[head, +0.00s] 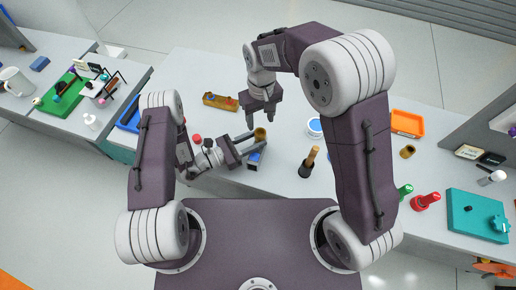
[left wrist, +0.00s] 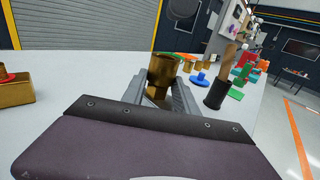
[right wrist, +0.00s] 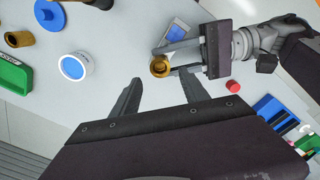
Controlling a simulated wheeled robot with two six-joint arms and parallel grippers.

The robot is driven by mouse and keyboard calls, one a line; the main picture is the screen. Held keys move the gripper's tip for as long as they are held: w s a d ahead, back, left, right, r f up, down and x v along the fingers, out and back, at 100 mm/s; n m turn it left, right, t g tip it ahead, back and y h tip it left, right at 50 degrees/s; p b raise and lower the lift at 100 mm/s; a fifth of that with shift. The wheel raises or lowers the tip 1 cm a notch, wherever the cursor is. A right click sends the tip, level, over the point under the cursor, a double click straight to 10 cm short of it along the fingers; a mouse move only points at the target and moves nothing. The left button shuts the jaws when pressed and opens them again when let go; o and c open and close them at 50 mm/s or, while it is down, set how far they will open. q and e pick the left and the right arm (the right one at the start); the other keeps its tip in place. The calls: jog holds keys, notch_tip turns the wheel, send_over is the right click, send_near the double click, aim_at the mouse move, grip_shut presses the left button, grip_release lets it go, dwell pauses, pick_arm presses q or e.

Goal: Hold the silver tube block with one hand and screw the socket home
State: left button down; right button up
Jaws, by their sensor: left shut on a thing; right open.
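My left gripper (head: 246,143) is shut on a brass-coloured hollow cylinder (head: 260,134), which looks like the socket. In the left wrist view the cylinder (left wrist: 161,76) stands upright between the fingers. The right wrist view shows its round open top (right wrist: 160,67). A small blue and silver block (head: 256,157) lies beside the left fingers; it also shows in the right wrist view (right wrist: 177,32). I cannot tell if it is the tube block. My right gripper (head: 261,115) is open and empty, behind and apart from the cylinder, fingers pointing down.
A wood-handled tool in a black holder (head: 308,163) and a white round tub with blue top (head: 315,126) stand to the right. Another brass piece (head: 407,152) and an orange tray (head: 407,123) lie farther right.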

aim_at(260, 134)
jog(key=shift+f, duration=0.1)
notch_tip(260, 134, down, 8)
jog(key=shift+r, duration=0.1)
dwell(0.3)
jog(key=c, duration=1)
jog(key=o, duration=1.1)
jog(key=shift+r, duration=2.25)
